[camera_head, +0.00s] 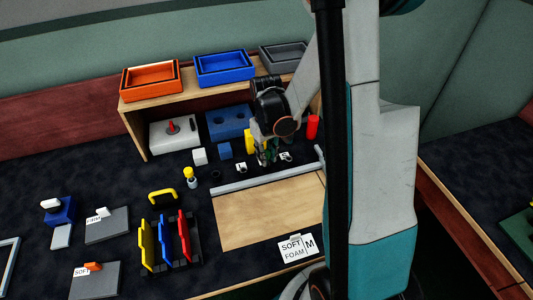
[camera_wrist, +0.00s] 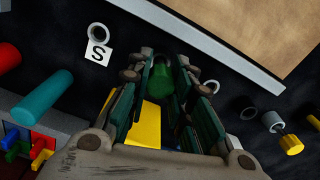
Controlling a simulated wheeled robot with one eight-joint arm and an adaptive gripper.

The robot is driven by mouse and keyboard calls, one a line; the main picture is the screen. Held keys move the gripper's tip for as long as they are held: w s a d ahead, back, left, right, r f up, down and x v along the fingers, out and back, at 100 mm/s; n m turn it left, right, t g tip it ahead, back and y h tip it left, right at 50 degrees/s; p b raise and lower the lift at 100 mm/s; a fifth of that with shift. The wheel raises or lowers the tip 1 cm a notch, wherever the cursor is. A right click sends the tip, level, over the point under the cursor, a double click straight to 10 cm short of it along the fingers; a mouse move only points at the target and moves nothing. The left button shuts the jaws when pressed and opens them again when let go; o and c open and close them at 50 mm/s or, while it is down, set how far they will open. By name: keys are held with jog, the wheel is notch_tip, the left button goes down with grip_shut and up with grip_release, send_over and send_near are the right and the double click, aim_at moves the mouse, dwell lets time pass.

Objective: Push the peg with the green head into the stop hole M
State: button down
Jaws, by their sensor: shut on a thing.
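The green-headed peg (camera_wrist: 162,84) is between my gripper's fingers in the wrist view. My gripper (camera_head: 264,160) is shut on it, pointing down near the back of the table in the head view. The shaft is hidden. A ring (camera_wrist: 97,32) with a card marked S (camera_wrist: 98,52) is to the left, and another ring (camera_wrist: 212,86) is to the right. No M card is readable beside a ring. A card marked M (camera_head: 310,245) lies at the table's front.
A grey rail (camera_head: 262,177) and a wooden board (camera_head: 260,213) lie in front of my gripper. A yellow-headed peg (camera_head: 189,173) is to the left. A shelf (camera_head: 150,115) stands behind.

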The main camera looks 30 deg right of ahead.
jog(key=shift+f, duration=0.35)
jog(key=c, duration=1.3)
grip_release()
jog(key=shift+c, duration=0.2)
jog(key=shift+r, duration=0.1)
notch_tip(320, 180, up, 12)
